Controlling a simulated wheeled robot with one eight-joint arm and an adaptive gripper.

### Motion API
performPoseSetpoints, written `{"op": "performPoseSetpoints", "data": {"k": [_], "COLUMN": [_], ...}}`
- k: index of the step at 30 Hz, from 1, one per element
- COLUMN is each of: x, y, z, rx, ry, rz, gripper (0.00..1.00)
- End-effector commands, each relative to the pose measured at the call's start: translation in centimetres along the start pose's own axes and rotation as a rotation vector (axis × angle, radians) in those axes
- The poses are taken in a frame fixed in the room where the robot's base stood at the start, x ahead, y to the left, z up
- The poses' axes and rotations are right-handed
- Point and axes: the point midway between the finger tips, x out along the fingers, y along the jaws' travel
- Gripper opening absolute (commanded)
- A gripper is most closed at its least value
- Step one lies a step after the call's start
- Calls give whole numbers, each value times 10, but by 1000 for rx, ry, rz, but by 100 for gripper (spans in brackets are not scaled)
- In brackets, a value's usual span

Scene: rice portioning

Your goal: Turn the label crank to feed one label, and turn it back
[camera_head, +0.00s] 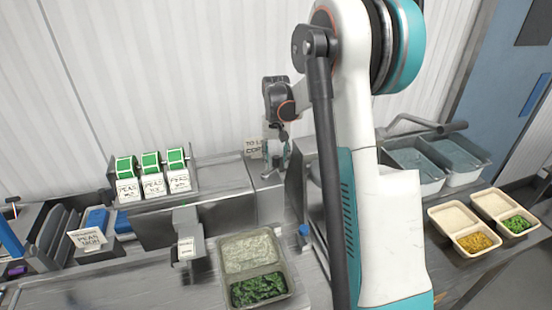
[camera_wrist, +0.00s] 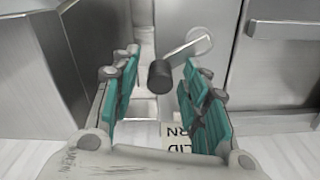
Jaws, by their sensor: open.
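The label crank shows in the wrist view as a metal arm (camera_wrist: 184,50) running from a round hub (camera_wrist: 200,41) on a steel housing down to a dark cylindrical knob (camera_wrist: 159,75). My gripper (camera_wrist: 160,62) is open, with one teal-padded finger on each side of the knob in this view. Clear gaps show between knob and pads; whether the knob lies at fingertip depth I cannot tell. In the head view my gripper (camera_head: 277,158) points down at the right end of the steel label machine (camera_head: 170,216). The crank cannot be made out there.
Three green label rolls (camera_head: 151,162) with printed labels sit on the machine. A two-compartment tray (camera_head: 287,274) with rice and greens is in front. Filled trays (camera_head: 447,217) and steel pans (camera_head: 432,185) stand on the right.

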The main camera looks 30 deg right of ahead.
Motion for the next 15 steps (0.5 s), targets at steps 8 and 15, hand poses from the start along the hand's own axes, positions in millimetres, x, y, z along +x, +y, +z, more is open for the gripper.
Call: {"op": "performPoseSetpoints", "data": {"k": [8,15], "x": [0,0], "y": [0,0], "z": [0,0], "rx": [0,0], "ry": [0,0], "rz": [0,0], "gripper": [19,0]}}
